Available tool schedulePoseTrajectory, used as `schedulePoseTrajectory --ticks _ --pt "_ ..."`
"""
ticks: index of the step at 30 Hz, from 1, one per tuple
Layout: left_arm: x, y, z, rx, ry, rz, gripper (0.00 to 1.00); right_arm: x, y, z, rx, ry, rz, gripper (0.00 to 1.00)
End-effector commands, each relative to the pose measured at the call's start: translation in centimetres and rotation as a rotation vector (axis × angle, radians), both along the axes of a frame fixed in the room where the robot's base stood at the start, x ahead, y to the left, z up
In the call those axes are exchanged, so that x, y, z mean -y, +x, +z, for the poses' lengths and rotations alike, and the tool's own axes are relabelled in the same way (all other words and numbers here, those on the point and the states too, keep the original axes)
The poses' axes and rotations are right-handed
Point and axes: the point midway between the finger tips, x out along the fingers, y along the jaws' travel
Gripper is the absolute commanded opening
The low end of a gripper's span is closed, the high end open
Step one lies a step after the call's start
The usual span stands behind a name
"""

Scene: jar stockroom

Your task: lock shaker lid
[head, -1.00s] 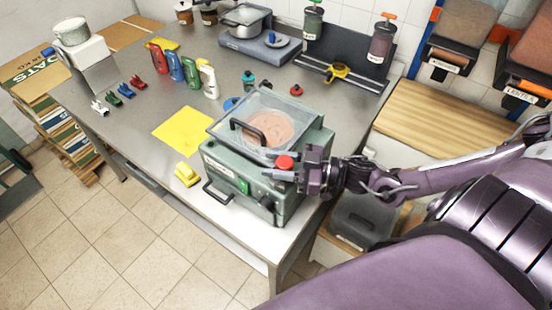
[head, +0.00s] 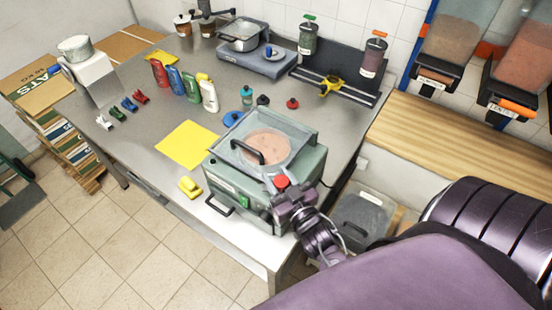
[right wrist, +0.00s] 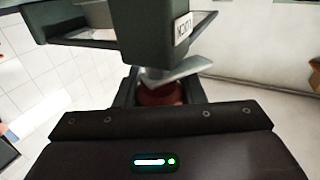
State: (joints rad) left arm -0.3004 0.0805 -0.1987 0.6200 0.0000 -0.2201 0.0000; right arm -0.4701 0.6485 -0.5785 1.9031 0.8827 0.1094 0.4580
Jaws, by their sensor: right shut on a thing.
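The shaker is a grey-green box (head: 228,187) at the table's near right corner. Its clear lid (head: 232,152) with a black handle lies closed over a round pinkish content. A red knob (head: 281,181) stands at the front right of the lid. My right gripper (head: 284,188) is at this knob, shut on it. In the right wrist view the red knob (right wrist: 160,94) is between the fingers, under a grey metal lever (right wrist: 180,72). A label reading LOCK (right wrist: 183,29), upside down, is on the dark housing. The fingers partly hide the knob. My left gripper is out of view.
A yellow sheet (head: 187,145) and a yellow block (head: 189,187) lie left of the shaker. Several coloured bottles (head: 191,85) stand behind. A scale with a pot (head: 243,36) is at the back. A grey bin (head: 362,218) is below, right of the table.

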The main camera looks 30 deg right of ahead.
Motion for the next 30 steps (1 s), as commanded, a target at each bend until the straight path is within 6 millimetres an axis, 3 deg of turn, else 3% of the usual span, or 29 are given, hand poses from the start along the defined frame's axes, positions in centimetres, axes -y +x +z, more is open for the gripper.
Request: schedulePoseTrajectory --ticks 15,30 --pt "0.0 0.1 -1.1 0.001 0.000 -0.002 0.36 0.7 -0.2 -0.2 0.000 0.004 -0.436 0.13" --pt "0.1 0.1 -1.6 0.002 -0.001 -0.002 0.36 1.0 -0.4 0.0 0.002 -0.003 -0.588 0.13"
